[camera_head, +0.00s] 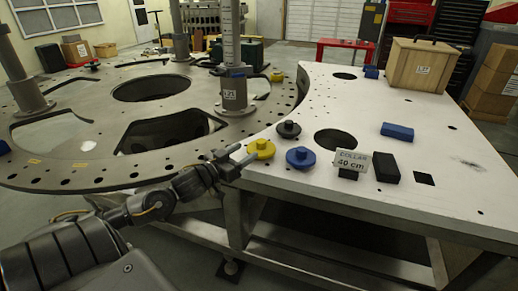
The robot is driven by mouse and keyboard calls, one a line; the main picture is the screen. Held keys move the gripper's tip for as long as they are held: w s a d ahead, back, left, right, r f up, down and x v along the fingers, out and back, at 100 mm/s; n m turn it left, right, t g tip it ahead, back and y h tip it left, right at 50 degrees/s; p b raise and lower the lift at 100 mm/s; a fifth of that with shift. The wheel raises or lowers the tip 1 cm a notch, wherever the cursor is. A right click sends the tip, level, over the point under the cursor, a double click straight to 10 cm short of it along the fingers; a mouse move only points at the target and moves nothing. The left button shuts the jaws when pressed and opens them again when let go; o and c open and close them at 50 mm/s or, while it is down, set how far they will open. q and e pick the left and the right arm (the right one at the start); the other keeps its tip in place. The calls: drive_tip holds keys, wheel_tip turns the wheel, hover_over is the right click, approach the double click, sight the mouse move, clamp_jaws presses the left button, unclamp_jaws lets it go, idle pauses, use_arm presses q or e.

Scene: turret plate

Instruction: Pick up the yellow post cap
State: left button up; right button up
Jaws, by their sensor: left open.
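A yellow post cap (262,149), a round disc with a raised knob, sits near the left edge of the white table (440,198). A blue cap (300,158) and a black cap (289,130) sit close beside it. My left gripper (242,156) is open at the table's left edge, just left of the yellow cap. Its fingers point toward the cap, and I cannot tell whether they touch it. Another small yellow piece (277,77) lies farther back near the turret plate's edge. My right gripper is not in view.
The turret plate (70,160) with upright posts lies left of the table. A "COLLAR 40 cm" sign (351,161), a black block (387,168) and a blue block (397,132) stand right of the caps. A wooden crate (422,65) stands at the back.

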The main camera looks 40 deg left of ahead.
sight(258, 144)
use_arm(q)
drive_tip(key=w, duration=0.3)
drive_tip(key=shift+w+d+f, duration=0.1)
drive_tip(key=shift+w+d, duration=0.05)
drive_tip(key=shift+w, duration=0.3)
drive_tip(key=w+p, duration=0.1)
drive_tip(key=w, duration=0.3)
drive_tip(key=shift+f, duration=0.15)
drive_tip(key=shift+w+f+p, duration=0.15)
drive_tip(key=shift+w+p, duration=0.15)
drive_tip(key=shift+w, duration=0.3)
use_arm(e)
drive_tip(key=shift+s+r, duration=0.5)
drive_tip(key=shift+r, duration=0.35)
use_arm(q)
drive_tip(key=shift+c, duration=0.3)
drive_tip(key=c, duration=1.1)
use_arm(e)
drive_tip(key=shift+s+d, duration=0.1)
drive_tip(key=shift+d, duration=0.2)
